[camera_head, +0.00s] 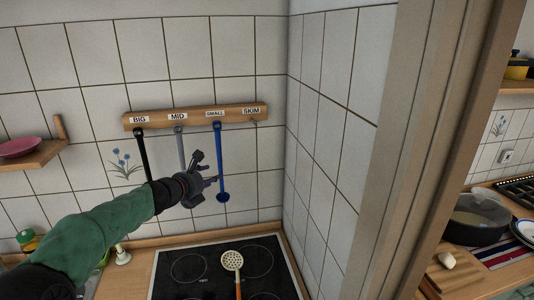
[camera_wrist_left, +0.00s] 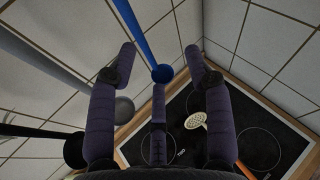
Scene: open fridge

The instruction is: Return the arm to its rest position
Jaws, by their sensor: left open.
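My left arm reaches in from the left of the head view. Its gripper (camera_head: 204,172) is open and empty in front of the wall rack (camera_head: 195,117), over the space between the grey and blue ladles. The wrist view shows the spread fingers of the gripper (camera_wrist_left: 160,62), with the blue ladle (camera_wrist_left: 140,35) beyond them. Whether they touch is unclear. The blue ladle (camera_head: 219,160) hangs under SMALL, the grey ladle (camera_head: 181,150) under MID and the black ladle (camera_head: 142,155) under BIG. My right gripper is not in view.
The SKIM hook (camera_head: 253,122) is bare. A skimmer (camera_head: 232,261) lies on the black cooktop (camera_head: 170,288) below. A pink plate (camera_head: 18,147) sits on a shelf at the left. A wooden post (camera_head: 410,150) stands at the right, with a dark pot (camera_head: 478,218) on a counter beyond.

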